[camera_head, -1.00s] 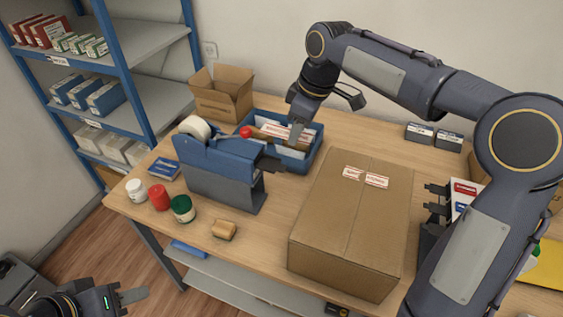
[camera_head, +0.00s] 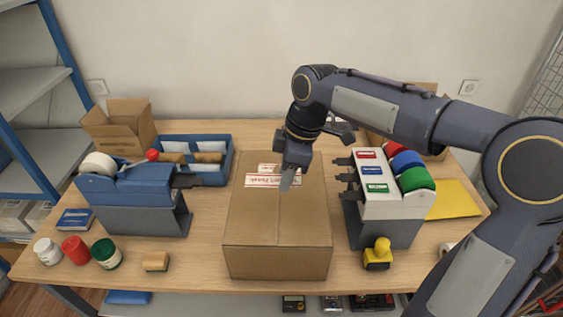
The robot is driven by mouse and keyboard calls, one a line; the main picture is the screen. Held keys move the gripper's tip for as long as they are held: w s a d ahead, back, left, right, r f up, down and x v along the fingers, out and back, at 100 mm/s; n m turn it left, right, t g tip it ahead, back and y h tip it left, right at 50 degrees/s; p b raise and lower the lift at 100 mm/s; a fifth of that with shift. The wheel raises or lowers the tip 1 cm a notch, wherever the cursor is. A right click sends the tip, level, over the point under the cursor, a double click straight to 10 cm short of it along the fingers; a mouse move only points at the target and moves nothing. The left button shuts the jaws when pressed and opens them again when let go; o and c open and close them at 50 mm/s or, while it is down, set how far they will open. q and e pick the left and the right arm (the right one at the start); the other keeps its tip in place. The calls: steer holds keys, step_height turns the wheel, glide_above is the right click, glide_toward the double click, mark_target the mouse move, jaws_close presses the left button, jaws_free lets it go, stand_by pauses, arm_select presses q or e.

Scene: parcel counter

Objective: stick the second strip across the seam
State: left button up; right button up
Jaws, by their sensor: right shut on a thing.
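The closed cardboard box (camera_head: 277,262) stands on the table, its top seam (camera_head: 281,222) running front to back. A red-and-white strip (camera_head: 266,168) shows on the top toward the back, partly hidden by my right gripper. My right gripper (camera_head: 287,181) is over the box top, pointing down. It is shut on a second red-and-white printed strip (camera_head: 261,181), which extends left from the fingers, just in front of the first. I cannot tell whether this strip touches the cardboard. My left gripper is out of view.
A blue tape dispenser (camera_head: 135,190) and blue tray (camera_head: 228,160) stand left of the box. A grey dispenser (camera_head: 385,230) with coloured rolls and a yellow stamp (camera_head: 377,254) stand right. Jars (camera_head: 75,249) and a wooden block (camera_head: 155,261) sit front left.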

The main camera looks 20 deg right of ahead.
mark_target(300, 182)
steer(key=shift+s+d+f, duration=0.25)
steer(key=shift+s+d, duration=0.2)
steer(key=shift+s, duration=0.05)
steer(key=b+x, duration=0.2)
steer(key=d+b+x, duration=0.1)
steer(key=b+x, duration=0.1)
steer(key=x, duration=0.1)
steer(key=b+x, duration=0.2)
steer(key=shift+s+d+f, duration=0.2)
steer(key=shift+d+f, duration=0.1)
steer(key=shift+f, duration=0.1)
steer(key=shift+f+b, duration=0.6)
steer(key=o, duration=0.7)
steer(key=shift+p+v, duration=2.25)
steer(key=shift+v, duration=0.55)
